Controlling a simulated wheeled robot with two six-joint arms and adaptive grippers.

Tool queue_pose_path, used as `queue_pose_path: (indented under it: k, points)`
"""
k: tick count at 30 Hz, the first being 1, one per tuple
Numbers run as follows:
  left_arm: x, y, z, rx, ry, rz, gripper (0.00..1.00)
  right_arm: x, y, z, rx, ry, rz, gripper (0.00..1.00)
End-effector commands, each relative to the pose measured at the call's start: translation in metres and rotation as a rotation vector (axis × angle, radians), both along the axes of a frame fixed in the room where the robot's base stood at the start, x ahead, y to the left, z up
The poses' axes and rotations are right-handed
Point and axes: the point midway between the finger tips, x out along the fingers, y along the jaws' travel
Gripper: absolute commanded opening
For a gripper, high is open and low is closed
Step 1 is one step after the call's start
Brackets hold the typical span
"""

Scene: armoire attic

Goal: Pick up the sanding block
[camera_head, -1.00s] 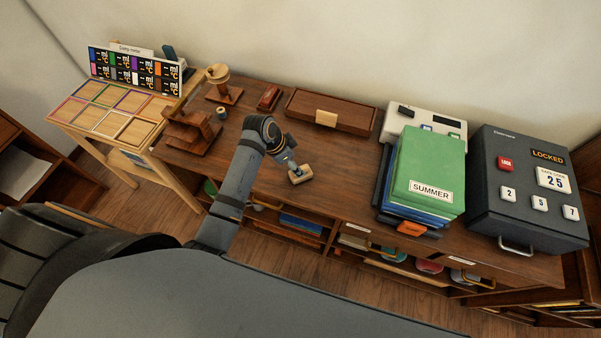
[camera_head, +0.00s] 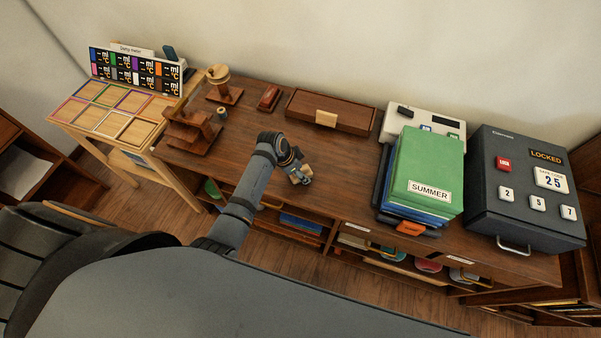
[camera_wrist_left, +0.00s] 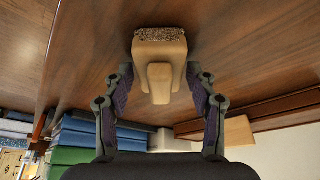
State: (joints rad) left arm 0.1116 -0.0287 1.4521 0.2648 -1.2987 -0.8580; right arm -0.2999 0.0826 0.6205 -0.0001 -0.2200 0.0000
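The sanding block (camera_head: 303,171) is a small pale wooden block with a raised grip. It lies on the brown desk (camera_head: 345,180), partly hidden by my left gripper (camera_head: 299,176). In the left wrist view the sanding block (camera_wrist_left: 160,50) has a speckled abrasive edge, and its grip points toward the camera. The left gripper (camera_wrist_left: 161,82) is open, with one finger on each side of the block. The fingertips are close to the block's sides; contact cannot be made out. My right gripper is not in view.
A wooden tray-like box (camera_head: 350,112) stands behind the block. Green and blue binders (camera_head: 425,165) and a dark locked case (camera_head: 525,225) stand to the right. A wooden stand (camera_head: 190,135) and a small spool (camera_head: 221,113) are to the left. Bare desk lies right of the block.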

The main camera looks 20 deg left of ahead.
Motion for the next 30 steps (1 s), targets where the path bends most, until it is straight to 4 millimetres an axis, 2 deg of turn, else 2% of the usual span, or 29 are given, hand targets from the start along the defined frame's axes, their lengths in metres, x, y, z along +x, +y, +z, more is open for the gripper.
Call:
queue_pose_path:
  k: [1, 10, 16, 20, 24, 26, 30]
  points:
    - [0.000, 0.000, 0.000, 0.000, 0.000, 0.000, 0.46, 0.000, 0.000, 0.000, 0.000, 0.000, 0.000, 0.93]
    - [0.000, 0.000, 0.000, 0.000, 0.000, 0.000, 0.06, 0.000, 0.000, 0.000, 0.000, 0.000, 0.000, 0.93]
    - [0.000, 0.000, 0.001, 0.000, 0.000, 0.000, 0.06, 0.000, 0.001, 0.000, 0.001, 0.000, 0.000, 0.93]
    - [0.001, 0.000, 0.010, 0.000, -0.002, -0.001, 0.06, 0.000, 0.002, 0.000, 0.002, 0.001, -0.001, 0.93]
    - [0.001, 0.000, 0.034, 0.000, -0.004, 0.000, 0.06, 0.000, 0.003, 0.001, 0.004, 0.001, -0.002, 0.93]
    - [-0.009, 0.008, 0.044, 0.003, -0.003, 0.001, 0.06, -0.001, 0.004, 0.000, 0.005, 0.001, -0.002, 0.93]
    - [-0.035, 0.030, 0.083, 0.006, -0.005, 0.000, 0.06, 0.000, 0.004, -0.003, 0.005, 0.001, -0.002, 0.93]
